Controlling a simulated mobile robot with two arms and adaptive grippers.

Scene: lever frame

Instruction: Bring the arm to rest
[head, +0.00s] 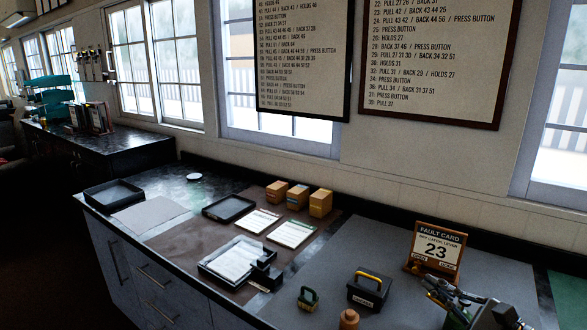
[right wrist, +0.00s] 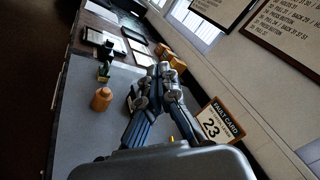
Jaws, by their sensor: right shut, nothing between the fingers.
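My right gripper (head: 438,290) comes in at the lower right of the head view, above the grey mat (head: 375,255). It is shut and empty, with its fingers together, in front of the fault card (head: 437,250), which reads 23 and stands upright. The right wrist view shows the same closed fingers (right wrist: 165,75) pointing away over the counter, with the fault card (right wrist: 219,122) to their right. A black box with a yellow handle (head: 368,290) stands left of the gripper in the head view. My left gripper is not in view.
A small green item (head: 308,299) and an orange-brown knobbed object (head: 349,319) stand near the front. Trays (head: 229,208), papers and three orange boxes (head: 320,203) lie further left. Framed boards (head: 435,60) hang behind. The mat's middle is clear.

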